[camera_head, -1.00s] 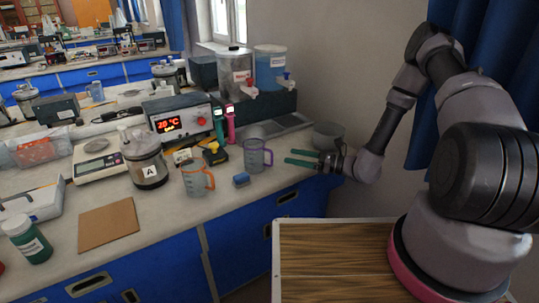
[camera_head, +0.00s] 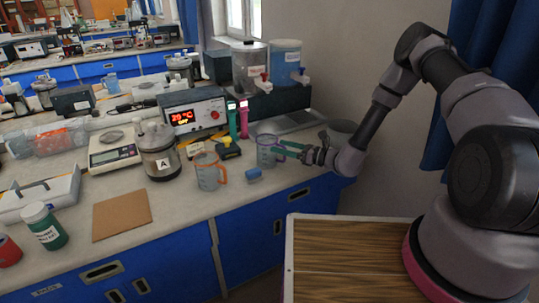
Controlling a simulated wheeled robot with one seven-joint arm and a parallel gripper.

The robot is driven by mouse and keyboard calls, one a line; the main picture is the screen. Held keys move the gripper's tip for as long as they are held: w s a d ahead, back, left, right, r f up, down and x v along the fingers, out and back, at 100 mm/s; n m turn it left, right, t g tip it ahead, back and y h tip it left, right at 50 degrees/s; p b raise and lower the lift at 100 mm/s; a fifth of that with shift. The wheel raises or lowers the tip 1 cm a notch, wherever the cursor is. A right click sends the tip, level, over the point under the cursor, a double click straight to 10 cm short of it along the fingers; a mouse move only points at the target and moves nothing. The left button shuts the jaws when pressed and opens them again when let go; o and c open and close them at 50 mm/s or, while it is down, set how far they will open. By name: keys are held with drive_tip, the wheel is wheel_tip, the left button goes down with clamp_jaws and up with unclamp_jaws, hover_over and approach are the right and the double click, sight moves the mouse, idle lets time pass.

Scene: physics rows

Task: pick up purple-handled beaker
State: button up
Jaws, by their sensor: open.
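The purple-handled beaker (camera_head: 265,152) stands upright on the grey bench near its front edge. It is clear, with its purple handle on the right, facing my gripper. My gripper (camera_head: 281,150) has teal fingers and comes in from the right, nearly level. It is open, with its fingertips at the beaker's handle side. The fingers partly cover the handle, and I cannot tell whether they touch it or pass around it.
An orange-handled beaker (camera_head: 208,171) and a small blue block (camera_head: 254,174) stand left of the purple-handled one. Behind are a red-display instrument (camera_head: 195,117), a yellow item (camera_head: 227,148) and two dispensers (camera_head: 286,65).

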drive_tip(key=shift+a, duration=0.1)
drive_tip(key=shift+c, duration=0.3)
clamp_jaws()
